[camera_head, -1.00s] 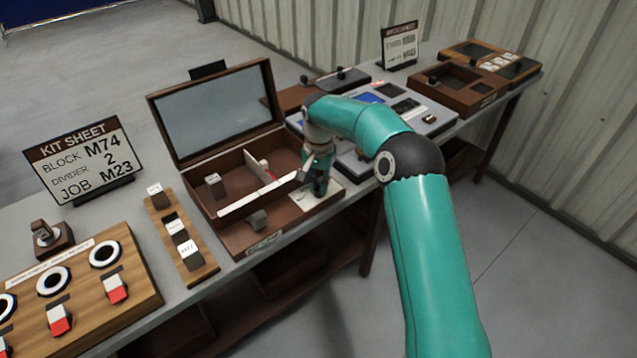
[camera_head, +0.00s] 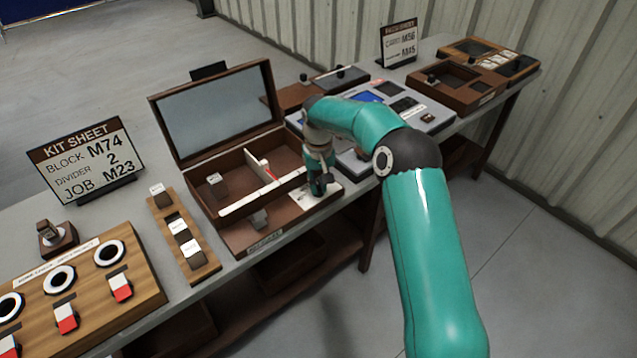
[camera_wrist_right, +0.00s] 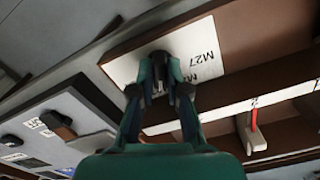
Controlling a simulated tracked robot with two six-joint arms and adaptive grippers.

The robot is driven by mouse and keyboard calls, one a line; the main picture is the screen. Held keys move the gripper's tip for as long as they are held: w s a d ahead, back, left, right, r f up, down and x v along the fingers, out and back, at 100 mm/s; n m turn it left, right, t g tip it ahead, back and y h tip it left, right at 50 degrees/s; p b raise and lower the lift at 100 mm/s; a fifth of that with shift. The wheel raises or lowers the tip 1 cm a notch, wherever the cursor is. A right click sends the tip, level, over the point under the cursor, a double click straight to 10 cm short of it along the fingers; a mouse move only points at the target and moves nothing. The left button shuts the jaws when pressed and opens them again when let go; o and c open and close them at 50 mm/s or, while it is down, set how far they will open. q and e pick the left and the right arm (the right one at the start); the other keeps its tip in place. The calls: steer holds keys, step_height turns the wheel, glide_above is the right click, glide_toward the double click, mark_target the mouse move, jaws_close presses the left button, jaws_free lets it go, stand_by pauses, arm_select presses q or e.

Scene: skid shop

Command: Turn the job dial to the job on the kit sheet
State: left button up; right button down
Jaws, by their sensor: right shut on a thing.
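The kit sheet (camera_head: 86,163) stands at the left of the bench in the head view and reads block M74, divider 2, job M23. My right gripper (camera_head: 318,190) is at the right end of the open wooden box (camera_head: 228,238). In the right wrist view my right gripper (camera_wrist_right: 160,88) is shut on the dark knob of the job dial (camera_wrist_right: 160,58). The dial's white plate (camera_wrist_right: 198,42) shows M27 and part of another label. The fingers hide much of the knob, and I cannot tell where it points. My left gripper is not in view.
The box's lid (camera_head: 215,115) stands open behind it. A wooden strip with small blocks (camera_head: 205,268) and a board with round rings and red-white switches (camera_head: 140,290) lie to the left. A grey panel (camera_head: 432,122) and a brown tray (camera_head: 470,101) lie to the right.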

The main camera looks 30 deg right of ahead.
mark_target(318, 186)
steer(key=shift+w+r, duration=0.1)
stand_by(0.3)
steer(key=c, duration=1.2)
jaws_free()
steer(key=shift+o, duration=0.2)
step_height(318, 186, up, 12)
